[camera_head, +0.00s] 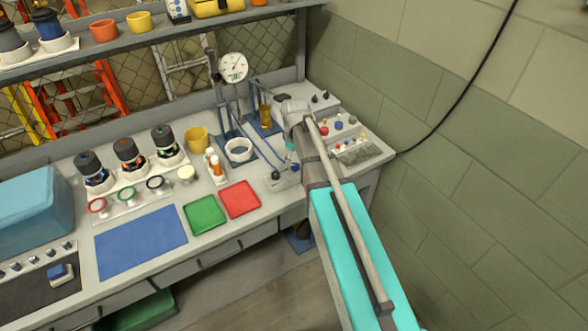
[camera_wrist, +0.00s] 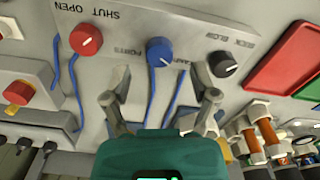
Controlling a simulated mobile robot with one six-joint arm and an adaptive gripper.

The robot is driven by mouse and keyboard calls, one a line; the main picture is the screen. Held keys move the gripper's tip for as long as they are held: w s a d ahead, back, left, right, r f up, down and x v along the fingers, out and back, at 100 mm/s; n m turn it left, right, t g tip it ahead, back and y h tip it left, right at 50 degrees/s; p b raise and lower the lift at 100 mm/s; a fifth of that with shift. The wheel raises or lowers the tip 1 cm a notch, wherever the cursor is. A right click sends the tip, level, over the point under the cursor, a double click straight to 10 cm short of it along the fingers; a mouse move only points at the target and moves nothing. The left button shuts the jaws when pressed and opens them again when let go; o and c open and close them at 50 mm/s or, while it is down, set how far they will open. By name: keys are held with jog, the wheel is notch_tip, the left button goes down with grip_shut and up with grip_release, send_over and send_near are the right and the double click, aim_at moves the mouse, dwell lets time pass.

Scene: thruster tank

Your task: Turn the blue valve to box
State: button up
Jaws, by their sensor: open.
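The blue valve (camera_wrist: 160,52) is a round knob in the middle of a grey panel (camera_wrist: 215,30), between a red knob (camera_wrist: 86,39) and a black knob (camera_wrist: 222,63). Lettering by the blue valve appears upside down, one word looking like PORTS; its setting is too small to tell. My gripper (camera_wrist: 160,97) is open and empty in the wrist view. Its fingertips are spread left and right below the blue valve in the picture, with no visible contact. In the head view my arm reaches over the bench and partly hides the panel (camera_head: 285,182).
Blue hoses (camera_wrist: 150,97) run by the panel. A red tray (camera_head: 240,199) and green tray (camera_head: 205,215) lie left of it. Orange-and-white bottles (camera_head: 215,168) stand close by. Another knob panel (camera_head: 342,127) lies right of my arm, near the wall.

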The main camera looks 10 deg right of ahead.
aim_at(295, 167)
jog(key=shift+f+b, duration=1.2)
jog(key=shift+f, duration=0.25)
